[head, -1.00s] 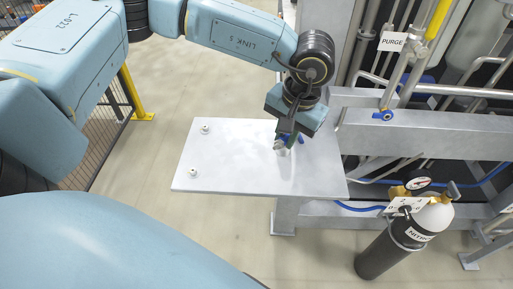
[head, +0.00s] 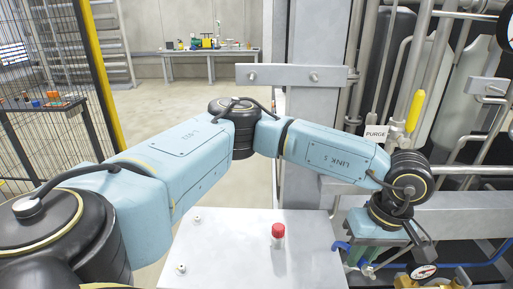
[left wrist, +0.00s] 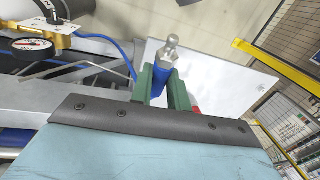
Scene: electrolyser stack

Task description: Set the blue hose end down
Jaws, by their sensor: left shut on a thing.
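My left gripper (head: 364,264) is to the right of the grey plate (head: 225,255), beside the pipe frame. In the left wrist view its two green fingers (left wrist: 163,88) are shut on the blue hose end (left wrist: 160,75). The hose end has a blue body and a silver metal tip that sticks out past the fingers, with the plate behind it. In the head view a bit of blue (head: 341,246) shows at the gripper, by the plate's right edge; the rest is mostly hidden. My right gripper is not in view.
A red-capped post (head: 278,235) stands on the plate, with two small studs at its left. A pressure gauge (head: 424,271) is close to the gripper's right. Pipes with a PURGE tag (head: 376,133) and yellow handle (head: 415,110) rise behind. The plate's left part is clear.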

